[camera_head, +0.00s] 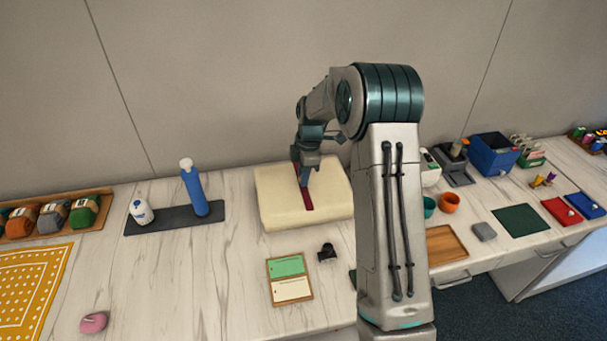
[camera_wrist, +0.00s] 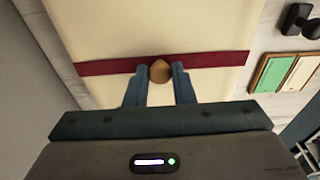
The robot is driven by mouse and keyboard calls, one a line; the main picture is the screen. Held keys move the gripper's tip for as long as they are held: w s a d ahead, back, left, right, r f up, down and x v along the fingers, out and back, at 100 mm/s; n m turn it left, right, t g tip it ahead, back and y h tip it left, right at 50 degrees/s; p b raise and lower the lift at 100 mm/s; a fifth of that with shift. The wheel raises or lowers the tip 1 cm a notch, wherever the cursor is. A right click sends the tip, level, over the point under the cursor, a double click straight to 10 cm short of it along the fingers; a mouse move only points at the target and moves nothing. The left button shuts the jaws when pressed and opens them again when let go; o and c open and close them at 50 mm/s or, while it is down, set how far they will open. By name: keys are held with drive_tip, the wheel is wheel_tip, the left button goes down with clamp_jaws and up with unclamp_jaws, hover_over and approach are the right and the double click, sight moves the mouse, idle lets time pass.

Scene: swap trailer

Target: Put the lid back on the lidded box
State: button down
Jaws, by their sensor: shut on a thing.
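A large cream box-like body with rounded corners (camera_head: 272,198) and a dark red band stands on the counter. In the wrist view its cream top (camera_wrist: 110,30) fills most of the picture, with a small brown knob (camera_wrist: 160,72) on the red band. My gripper (camera_head: 305,180) reaches down onto this top, its two blue fingers shut on the knob from both sides. I cannot tell a seam between lid and box, nor whether the lid sits flush; the box's inside is hidden.
A green and cream card board (camera_head: 289,279) and a small black object (camera_head: 327,252) lie close in front. A blue bottle (camera_head: 194,188) and a white bottle (camera_head: 141,212) are to the left on a dark mat (camera_head: 170,220).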

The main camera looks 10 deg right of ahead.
idle(0.4)
drive_tip(key=c, duration=0.7)
unclamp_jaws()
drive_tip(key=shift+o, duration=0.2)
drive_tip(key=shift+r, duration=0.1)
drive_tip(key=shift+r+p, duration=1.9)
drive_tip(key=shift+r, duration=1.5)
clamp_jaws()
